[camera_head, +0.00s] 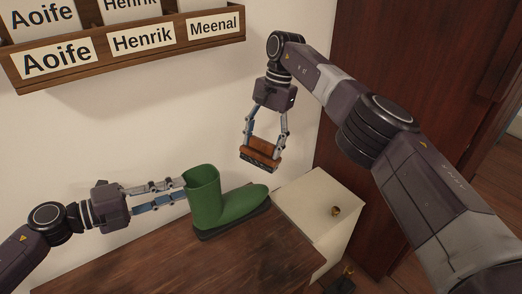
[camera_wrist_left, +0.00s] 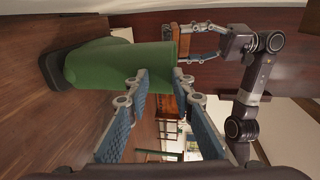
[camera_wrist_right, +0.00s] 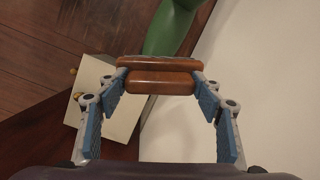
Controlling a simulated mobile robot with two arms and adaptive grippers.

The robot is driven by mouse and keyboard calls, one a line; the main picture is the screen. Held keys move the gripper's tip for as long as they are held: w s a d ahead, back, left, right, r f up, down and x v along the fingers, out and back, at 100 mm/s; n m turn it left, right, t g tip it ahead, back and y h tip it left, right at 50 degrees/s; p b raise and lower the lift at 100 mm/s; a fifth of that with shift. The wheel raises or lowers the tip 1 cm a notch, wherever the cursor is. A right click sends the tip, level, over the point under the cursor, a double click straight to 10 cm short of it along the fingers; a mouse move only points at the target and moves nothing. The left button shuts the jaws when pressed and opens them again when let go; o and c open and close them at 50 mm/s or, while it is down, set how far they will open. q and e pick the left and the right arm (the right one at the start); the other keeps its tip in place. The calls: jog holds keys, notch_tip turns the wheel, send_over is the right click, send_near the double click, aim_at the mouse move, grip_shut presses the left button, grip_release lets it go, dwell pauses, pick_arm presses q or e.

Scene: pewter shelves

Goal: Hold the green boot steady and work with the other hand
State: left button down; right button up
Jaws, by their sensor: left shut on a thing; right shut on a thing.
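The green boot (camera_head: 207,205) stands upright on the brown wooden table (camera_head: 130,265), its dark sole down and its toe to the right. My left gripper (camera_head: 185,190) comes in from the left and is shut on the boot's upper shaft near the rim. In the left wrist view the boot (camera_wrist_left: 95,65) lies sideways, its shaft between the fingertips (camera_wrist_left: 160,76). My right gripper (camera_head: 264,145) is shut on a brush with an orange-brown wooden back (camera_head: 265,148). It holds the brush above the boot's toe, apart from it. The brush also shows in the right wrist view (camera_wrist_right: 155,85).
A white cabinet with a brass knob (camera_head: 335,210) stands right of the table. A wooden wall shelf (camera_head: 130,57) with name labels, Aoife, Henrik and Meenal, hangs above. A dark red door (camera_head: 385,60) is at the right. The table's front is clear.

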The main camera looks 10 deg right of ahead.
pick_arm(q)
jog(key=shift+s+f, duration=0.2)
jog(key=shift+f, duration=0.35)
jog(key=c, duration=1.7)
grip_release()
pick_arm(e)
jog(key=shift+f, duration=0.15)
pick_arm(q)
jog(key=shift+o, duration=0.6)
jog(key=shift+w, duration=0.15)
pick_arm(e)
jog(key=shift+w, duration=0.1)
pick_arm(q)
jog(key=shift+d+r, duration=0.1)
pick_arm(e)
jog(key=shift+d, duration=0.1)
pick_arm(q)
jog(key=shift+r, duration=0.1)
jog(key=v, duration=1.2)
jog(key=shift+w+r, duration=0.15)
